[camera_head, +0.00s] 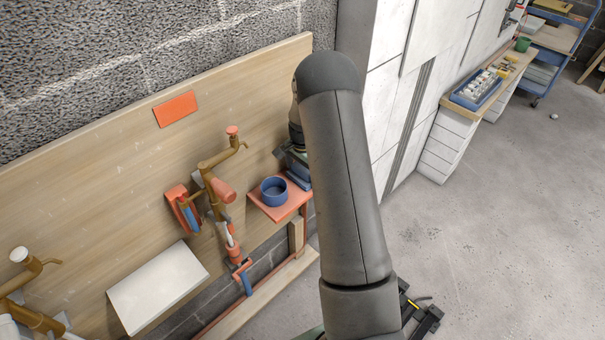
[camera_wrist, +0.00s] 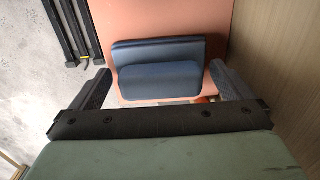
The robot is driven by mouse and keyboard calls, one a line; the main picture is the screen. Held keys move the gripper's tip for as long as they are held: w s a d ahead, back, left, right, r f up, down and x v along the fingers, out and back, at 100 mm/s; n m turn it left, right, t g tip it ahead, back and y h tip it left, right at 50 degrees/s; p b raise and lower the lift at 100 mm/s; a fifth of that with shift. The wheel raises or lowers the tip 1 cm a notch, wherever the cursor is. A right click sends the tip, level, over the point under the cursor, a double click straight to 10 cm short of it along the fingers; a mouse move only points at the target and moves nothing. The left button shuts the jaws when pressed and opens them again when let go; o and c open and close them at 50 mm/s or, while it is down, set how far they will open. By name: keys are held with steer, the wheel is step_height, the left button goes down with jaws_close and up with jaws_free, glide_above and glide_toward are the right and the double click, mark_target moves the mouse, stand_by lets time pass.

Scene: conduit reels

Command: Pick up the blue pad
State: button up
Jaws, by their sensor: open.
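The blue pad (camera_wrist: 160,78) lies on a salmon-red shelf (camera_wrist: 178,20) in the wrist view. It looks like a dark blue block with a thicker front part and a flatter back part. In the head view the blue pad (camera_head: 298,181) shows at the right side of the red shelf (camera_head: 283,211), partly hidden by my arm. My gripper (camera_wrist: 158,70) is open, with one finger to the left and one to the right of the pad in the picture. Gaps show between pad and fingers, and nothing is held. In the head view my gripper is largely hidden behind my arm.
A blue bowl (camera_head: 273,192) stands on the shelf left of the pad. Brown pipework with a red handle (camera_head: 223,190) is on the wooden board (camera_head: 110,170) further left. A white cabinet (camera_head: 400,80) stands at right. The grey floor (camera_head: 480,230) is open.

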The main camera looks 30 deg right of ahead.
steer(key=shift+f, duration=0.15)
steer(key=c, duration=0.7)
steer(key=shift+r, duration=0.4)
step_height(320, 180, up, 2)
steer(key=shift+w+r, duration=0.1)
steer(key=shift+r, duration=0.05)
steer(key=s+a+r+b, duration=0.2)
steer(key=s+a+r, duration=0.6)
steer(key=a+r, duration=0.2)
steer(key=shift+s+a, duration=0.35)
steer(key=shift+a, duration=0.25)
